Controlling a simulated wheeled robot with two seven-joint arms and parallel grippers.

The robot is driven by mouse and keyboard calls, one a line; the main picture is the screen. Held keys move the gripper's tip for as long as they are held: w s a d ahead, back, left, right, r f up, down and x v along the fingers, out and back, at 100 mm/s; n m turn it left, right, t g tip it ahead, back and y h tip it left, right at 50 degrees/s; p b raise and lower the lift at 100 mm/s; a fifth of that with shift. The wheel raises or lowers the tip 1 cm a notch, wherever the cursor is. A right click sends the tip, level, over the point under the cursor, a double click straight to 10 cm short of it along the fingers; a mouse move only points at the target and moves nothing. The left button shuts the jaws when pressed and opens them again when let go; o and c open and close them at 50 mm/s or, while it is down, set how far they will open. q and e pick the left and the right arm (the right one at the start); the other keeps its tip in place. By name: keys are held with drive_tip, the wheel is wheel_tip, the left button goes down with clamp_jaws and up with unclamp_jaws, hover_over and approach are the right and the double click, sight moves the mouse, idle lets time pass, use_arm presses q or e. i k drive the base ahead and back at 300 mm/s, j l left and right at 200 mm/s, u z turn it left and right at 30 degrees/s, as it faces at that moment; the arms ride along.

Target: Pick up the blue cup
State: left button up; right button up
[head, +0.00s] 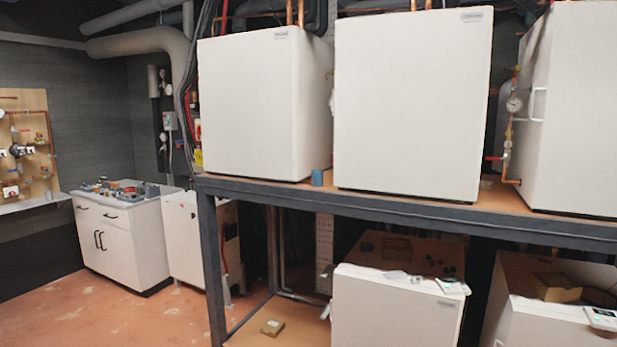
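A small blue cup (317,178) stands on the upper shelf (275,188) of a dark metal rack. It is near the front edge, in the narrow gap between two large white boxes, and looks upright. Neither of my grippers shows in the head view.
White heat pump boxes stand left (250,105) and right (412,105) of the cup, with a third box (580,110) at far right. Lower white units (395,310) sit below. A white cabinet (120,240) stands back left. The reddish floor (90,315) at left is clear.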

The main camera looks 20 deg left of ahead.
sight(317, 175)
drive_tip(key=i+l+u, duration=0.15)
drive_tip(key=i, duration=0.4)
drive_tip(key=i+l+u, duration=0.15)
drive_tip(key=i, duration=0.4)
drive_tip(key=i+l+u, duration=0.15)
drive_tip(key=i, duration=0.35)
drive_tip(key=l, duration=0.1)
